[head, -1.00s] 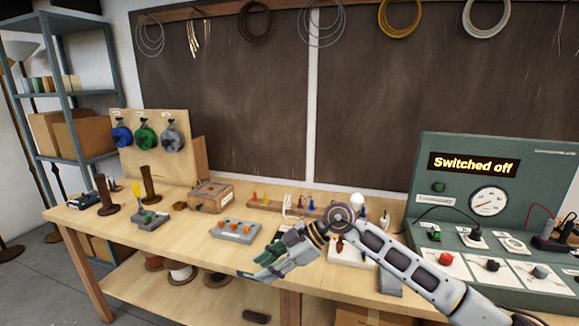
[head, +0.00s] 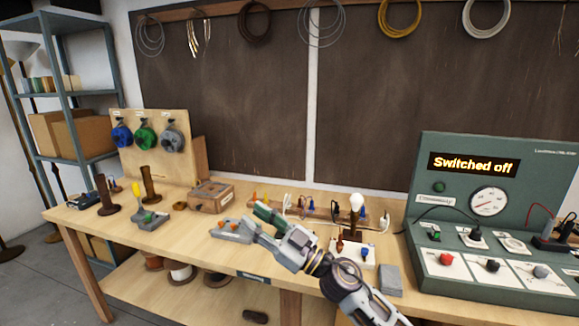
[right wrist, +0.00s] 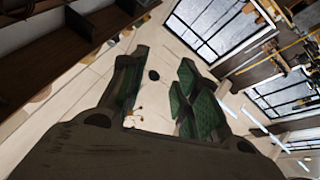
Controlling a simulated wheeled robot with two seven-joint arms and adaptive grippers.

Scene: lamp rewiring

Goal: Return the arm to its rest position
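My right arm comes in from the bottom of the head view. Its gripper (head: 262,224) is held above the front middle of the workbench (head: 190,250), pointing up and to the left. In the right wrist view the green-padded fingers (right wrist: 163,62) stand apart with nothing between them. Beyond them that view shows a pale surface and windows, not the bench. My left gripper is not in view.
A grey block with orange parts (head: 228,229) lies close behind the gripper in the picture. A white bulb (head: 357,201) stands right of it. The green panel (head: 455,185) at right reads "Switched off". Wire spools (head: 145,138) hang at left.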

